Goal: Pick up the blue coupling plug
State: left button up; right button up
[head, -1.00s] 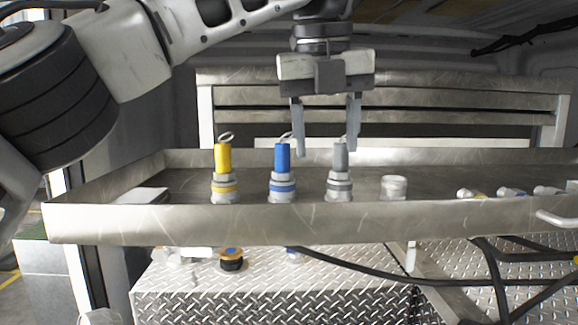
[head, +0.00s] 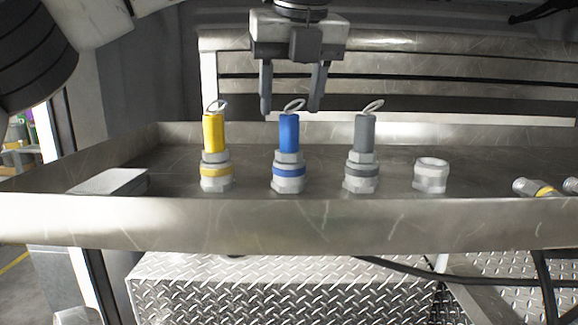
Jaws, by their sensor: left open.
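The blue coupling plug (head: 289,134) stands upright in a metal tray (head: 300,222), with a wire ring at its top and a silver hex base with a blue band. A yellow plug (head: 213,135) stands to its left and a grey plug (head: 365,133) to its right. My left gripper (head: 290,108) is open and points down, above and apparently behind the blue plug, with a finger to each side of its ring in the picture. Nothing is between its fingers that I can make out as held. My right gripper is not in view.
A short silver fitting (head: 430,174) stands right of the grey plug. More fittings (head: 538,188) lie at the tray's right end. A flat grey piece (head: 112,181) lies at the tray's left. A slatted metal rack rises behind the tray.

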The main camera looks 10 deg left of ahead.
aim_at(289, 115)
pick_arm(q)
jog(key=shift+p+x, duration=0.35)
jog(key=shift+x, duration=2.35)
grip_shut()
